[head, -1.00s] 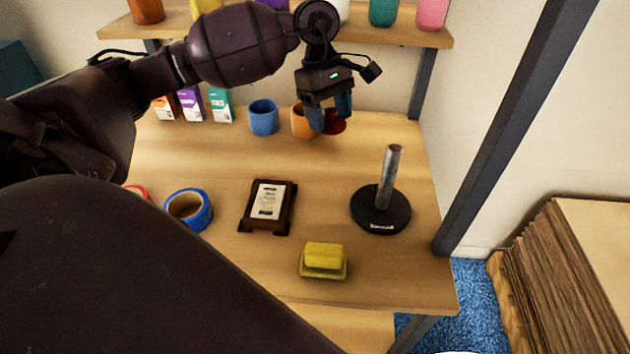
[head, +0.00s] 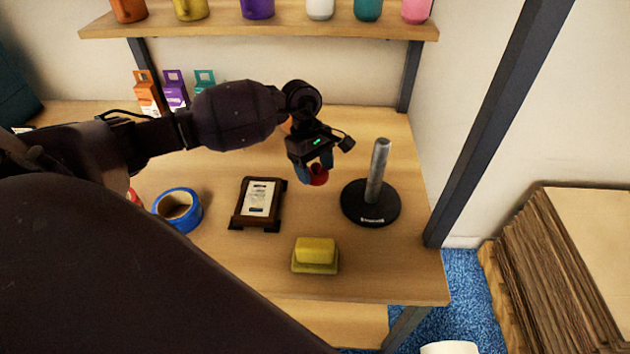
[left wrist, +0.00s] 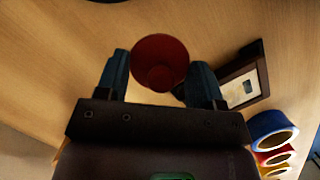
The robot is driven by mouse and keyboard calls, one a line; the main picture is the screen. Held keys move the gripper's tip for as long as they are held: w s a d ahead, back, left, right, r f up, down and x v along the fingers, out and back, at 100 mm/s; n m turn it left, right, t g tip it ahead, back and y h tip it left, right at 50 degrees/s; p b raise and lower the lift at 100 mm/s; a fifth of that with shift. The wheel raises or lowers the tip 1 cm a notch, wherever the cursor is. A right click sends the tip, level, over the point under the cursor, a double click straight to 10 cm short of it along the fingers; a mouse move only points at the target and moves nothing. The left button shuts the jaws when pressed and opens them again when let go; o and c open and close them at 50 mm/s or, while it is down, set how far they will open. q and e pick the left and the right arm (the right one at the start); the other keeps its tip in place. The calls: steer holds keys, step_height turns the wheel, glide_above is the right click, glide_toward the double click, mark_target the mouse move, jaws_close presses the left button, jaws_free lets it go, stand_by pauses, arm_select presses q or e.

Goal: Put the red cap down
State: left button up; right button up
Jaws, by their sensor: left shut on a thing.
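The red cap (head: 318,176) is held between the blue fingertips of my left gripper (head: 315,168), over the table between the dark framed plaque and the black post stand. In the left wrist view the red cap (left wrist: 160,62) shows round, with a smaller circle inside it, between the two fingers of my left gripper (left wrist: 158,72). The gripper is shut on it. I cannot tell whether the cap touches the table top. My right gripper is not in view.
The plaque (head: 258,203) lies left of the gripper and the post stand (head: 371,203) stands to the right. A yellow block on a base (head: 315,254) sits in front. Blue tape (head: 178,210) is at left. A shelf (head: 260,25) with several cups hangs behind. Bare wood (head: 390,270) is at front right.

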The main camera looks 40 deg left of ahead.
mark_target(315, 190)
arm_select(q)
steer(key=shift+f, duration=2.45)
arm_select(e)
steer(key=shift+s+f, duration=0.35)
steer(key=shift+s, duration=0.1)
arm_select(q)
steer(key=shift+f, duration=0.15)
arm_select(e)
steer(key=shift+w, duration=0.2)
arm_select(q)
steer(key=o, duration=0.9)
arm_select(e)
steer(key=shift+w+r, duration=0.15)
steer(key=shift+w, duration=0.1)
arm_select(q)
steer(key=shift+r, duration=0.3)
steer(key=v, duration=1.1)
steer(key=shift+r+b, duration=0.35)
steer(key=shift+r, duration=0.1)
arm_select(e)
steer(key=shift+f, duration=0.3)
